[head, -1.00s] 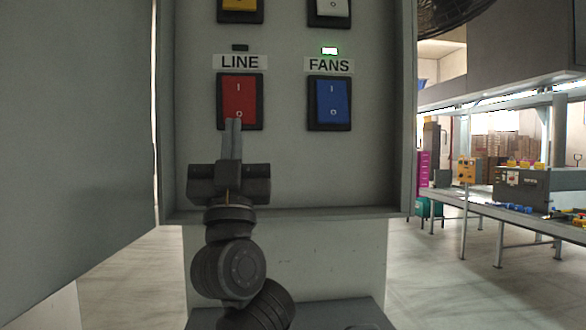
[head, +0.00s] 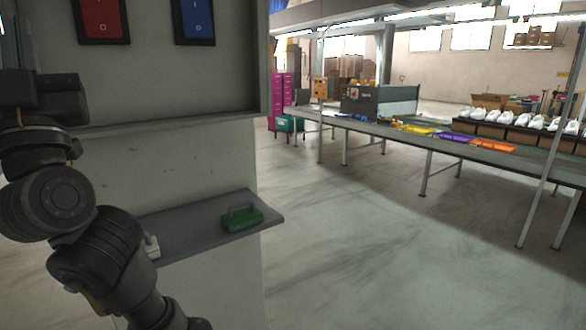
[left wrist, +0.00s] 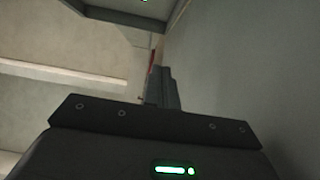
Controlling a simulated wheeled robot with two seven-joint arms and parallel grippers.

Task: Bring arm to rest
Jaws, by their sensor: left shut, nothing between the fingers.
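My left gripper (head: 40,92) is at the left edge of the head view, in front of the grey control cabinet (head: 185,85). Its fingers also show in the left wrist view (left wrist: 160,85), pressed together with nothing between them. The red switch (head: 102,18) and the blue switch (head: 194,18) show at the top of the head view, to the right of and above the gripper. The gripper appears apart from both switches. My left arm hangs below it, bent, at the lower left. My right gripper is out of view.
A grey shelf (head: 190,229) juts from the cabinet below the switches, with a green handled block (head: 242,218) on it. A long conveyor table (head: 350,123) with coloured pieces and white shoes (head: 520,120) stands at the right. The floor (head: 370,240) between is clear.

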